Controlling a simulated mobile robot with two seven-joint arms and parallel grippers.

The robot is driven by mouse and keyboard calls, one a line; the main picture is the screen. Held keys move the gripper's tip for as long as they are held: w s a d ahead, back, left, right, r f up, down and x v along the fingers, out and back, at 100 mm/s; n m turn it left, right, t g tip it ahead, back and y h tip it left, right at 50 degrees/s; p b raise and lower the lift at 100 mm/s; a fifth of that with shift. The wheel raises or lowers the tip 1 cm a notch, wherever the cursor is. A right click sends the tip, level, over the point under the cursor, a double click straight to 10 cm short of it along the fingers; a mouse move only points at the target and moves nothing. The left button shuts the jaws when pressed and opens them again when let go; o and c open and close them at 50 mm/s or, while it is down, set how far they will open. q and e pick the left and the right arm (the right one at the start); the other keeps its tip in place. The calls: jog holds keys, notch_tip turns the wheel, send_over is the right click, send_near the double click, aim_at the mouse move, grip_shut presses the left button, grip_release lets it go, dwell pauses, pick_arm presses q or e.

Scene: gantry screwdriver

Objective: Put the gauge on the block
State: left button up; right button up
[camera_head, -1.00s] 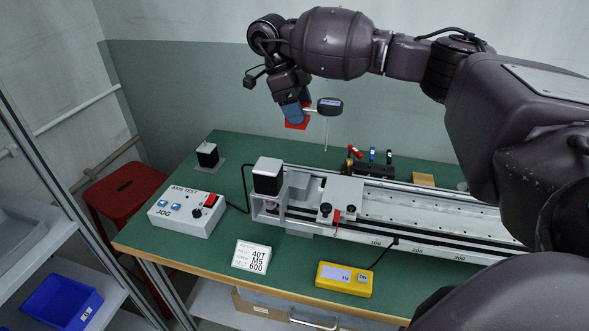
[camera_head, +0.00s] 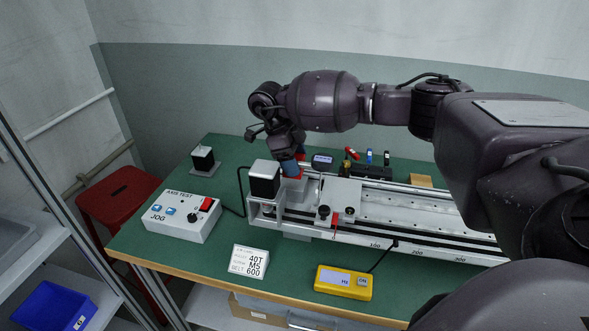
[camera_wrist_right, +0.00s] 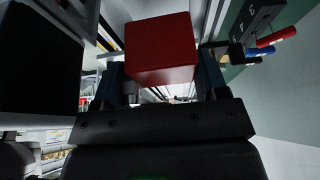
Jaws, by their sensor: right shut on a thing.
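My right gripper (camera_head: 291,172) is shut on the gauge's red base (camera_wrist_right: 160,50), which shows between the fingers in the right wrist view. The gauge's dark display head (camera_head: 321,161) is to the right of the fingers, over the rail unit's back side. A grey metal block (camera_head: 296,192) sits on the rail's left end, beside the black and white motor (camera_head: 264,179). The fingers are just above or at this block; I cannot tell whether the base touches it. My left gripper is not in view.
The carriage (camera_head: 341,193) stands right of the block on the long rail (camera_head: 410,215). A JOG box (camera_head: 182,216), a label stand (camera_head: 250,262) and a yellow meter (camera_head: 343,282) are in front. A holder with coloured-handled tools (camera_head: 370,168) stands behind the rail.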

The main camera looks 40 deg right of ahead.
jog(key=shift+f, duration=1.4)
jog(key=shift+f, duration=0.15)
jog(key=o, duration=1.4)
jog(key=v, duration=1.2)
